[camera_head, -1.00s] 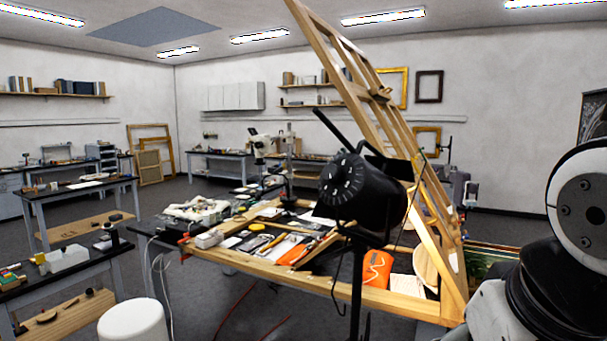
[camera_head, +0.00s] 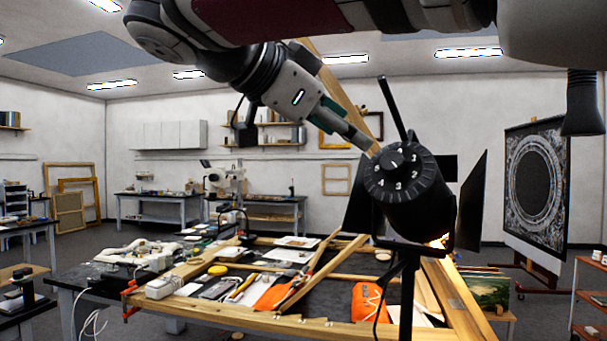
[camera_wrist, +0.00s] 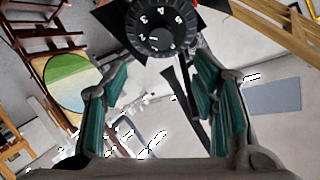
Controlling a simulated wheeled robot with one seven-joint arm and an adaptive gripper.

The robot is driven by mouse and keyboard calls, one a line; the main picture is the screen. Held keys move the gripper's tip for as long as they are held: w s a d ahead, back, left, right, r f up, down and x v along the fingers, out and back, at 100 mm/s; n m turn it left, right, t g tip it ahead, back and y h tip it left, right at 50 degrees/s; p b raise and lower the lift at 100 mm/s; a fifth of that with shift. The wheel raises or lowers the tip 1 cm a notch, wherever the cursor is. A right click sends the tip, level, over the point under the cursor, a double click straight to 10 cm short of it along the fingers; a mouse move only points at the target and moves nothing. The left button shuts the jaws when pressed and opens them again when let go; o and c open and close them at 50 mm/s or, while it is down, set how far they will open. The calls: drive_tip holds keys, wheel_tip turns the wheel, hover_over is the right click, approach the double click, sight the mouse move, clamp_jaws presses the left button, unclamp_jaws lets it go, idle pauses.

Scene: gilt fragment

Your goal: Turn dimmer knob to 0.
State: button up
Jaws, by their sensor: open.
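The dimmer knob (camera_head: 397,165) is a black round dial with white numerals on the back face of a black stage lamp (camera_head: 425,215). The numerals 2, 3 and 4 can be read in the head view; I cannot tell the exact setting. The knob also shows at the top of the wrist view (camera_wrist: 155,22), with a light mark on its face. My gripper (camera_head: 352,132) reaches in from the upper left, with its fingertips close to the knob's upper left side. In the wrist view its teal-padded fingers (camera_wrist: 160,70) are spread apart with nothing between them. The knob lies beyond the fingertips.
The lamp is on a black stand (camera_head: 408,290) in front of a cluttered workbench (camera_head: 340,331). A black handle bar (camera_head: 392,108) rises above the lamp, and dark flaps (camera_head: 472,200) stick out beyond it. An easel with a dark panel (camera_head: 537,185) stands at right.

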sight(391, 160)
drive_tip(key=p+x, duration=0.1)
drive_tip(key=x, duration=1.2)
drive_tip(key=shift+w+d+p, duration=0.2)
drive_tip(key=shift+p, duration=0.2)
drive_tip(key=c, duration=1.2)
